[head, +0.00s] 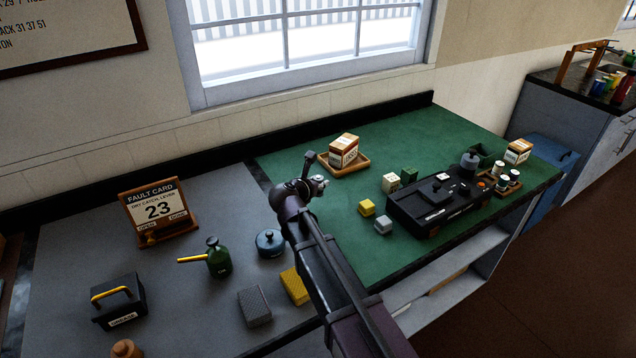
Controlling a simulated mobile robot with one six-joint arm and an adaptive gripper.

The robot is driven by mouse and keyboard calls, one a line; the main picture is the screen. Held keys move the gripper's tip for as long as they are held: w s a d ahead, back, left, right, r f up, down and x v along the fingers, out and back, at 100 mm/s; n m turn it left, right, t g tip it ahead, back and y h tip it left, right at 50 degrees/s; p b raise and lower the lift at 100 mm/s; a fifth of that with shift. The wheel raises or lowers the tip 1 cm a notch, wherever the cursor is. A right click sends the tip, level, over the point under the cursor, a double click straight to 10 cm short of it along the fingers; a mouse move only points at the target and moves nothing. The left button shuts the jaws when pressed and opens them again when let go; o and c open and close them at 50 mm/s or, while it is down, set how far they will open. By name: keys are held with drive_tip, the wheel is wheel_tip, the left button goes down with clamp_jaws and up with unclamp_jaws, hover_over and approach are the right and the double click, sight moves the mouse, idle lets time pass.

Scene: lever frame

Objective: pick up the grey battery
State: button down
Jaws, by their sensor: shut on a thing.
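My gripper (318,184) is at the end of my raised arm, over the left part of the green mat, short of the wooden tray with the box. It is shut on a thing. The thing is too small and too covered by the wrist to make out, so I cannot tell whether it is the grey battery. I cannot pick out a grey battery for certain elsewhere. Several small pale cylinders (501,167) stand at the right end of the mat, beside the black device (437,222); their kind is unclear.
A yellow cube (367,207) and a grey cube (383,225) lie left of the device. A boxed tray (345,166) stands behind. The grey mat holds a green oil can (217,257), a blue pot (270,242), a grey block (255,307) and a fault card (157,208).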

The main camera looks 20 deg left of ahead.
sight(319, 177)
drive_tip(key=shift+r+p, duration=1.8)
drive_tip(key=shift+r, duration=0.4)
